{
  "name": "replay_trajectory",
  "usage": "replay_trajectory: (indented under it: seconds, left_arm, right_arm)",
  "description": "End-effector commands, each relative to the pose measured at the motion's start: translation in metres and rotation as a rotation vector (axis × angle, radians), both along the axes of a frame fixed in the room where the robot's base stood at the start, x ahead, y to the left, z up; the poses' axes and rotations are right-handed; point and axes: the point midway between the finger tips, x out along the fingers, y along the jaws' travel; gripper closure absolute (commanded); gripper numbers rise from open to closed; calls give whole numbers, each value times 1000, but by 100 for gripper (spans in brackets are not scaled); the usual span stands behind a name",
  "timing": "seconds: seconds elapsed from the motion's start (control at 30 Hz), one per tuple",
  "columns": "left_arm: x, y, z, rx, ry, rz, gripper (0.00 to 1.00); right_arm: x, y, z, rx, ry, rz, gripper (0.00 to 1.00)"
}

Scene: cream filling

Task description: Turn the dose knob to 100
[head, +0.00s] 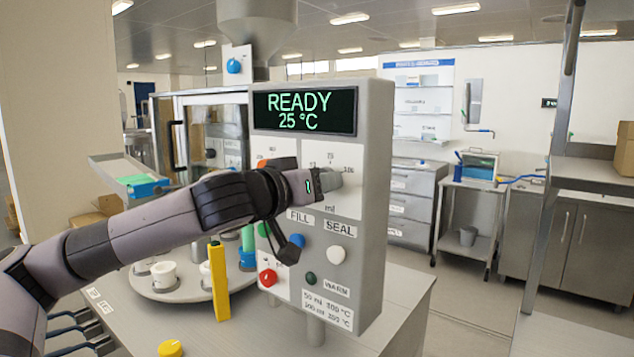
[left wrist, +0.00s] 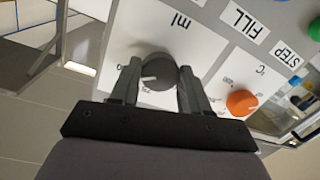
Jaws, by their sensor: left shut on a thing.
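The dose knob (left wrist: 158,72) is a dark round knob on the white "ml" panel, shown upside down in the left wrist view. Its white pointer mark lies toward the left, between the two small numbers at the left and just below; I cannot read them surely. My left gripper (left wrist: 159,68) is shut on the knob, one finger on each side. In the head view my left gripper (head: 328,178) reaches the "ml" dial (head: 345,200) and hides the knob. Numbers show above and right of it. The display (head: 304,111) reads READY 25 °C. My right gripper is not in view.
An orange temperature knob (left wrist: 241,103) sits beside the dose knob. A turntable (head: 190,291) with white cups and a yellow post (head: 218,280) stand under my arm.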

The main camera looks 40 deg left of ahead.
Motion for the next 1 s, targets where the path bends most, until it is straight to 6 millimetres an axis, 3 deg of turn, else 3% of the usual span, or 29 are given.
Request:
replay_trajectory:
  seconds: [0.47,0.5,0.53,1.0]
  left_arm:
    - [0,0,-1,14,4,0,84]
    - [0,0,-1,14,4,0,41]
    - [0,0,-1,14,4,0,31]
    - [-6,0,-1,14,0,0,29]
  right_arm:
    - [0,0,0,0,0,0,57]
    - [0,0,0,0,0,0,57]
    - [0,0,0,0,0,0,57]
    - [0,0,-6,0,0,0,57]
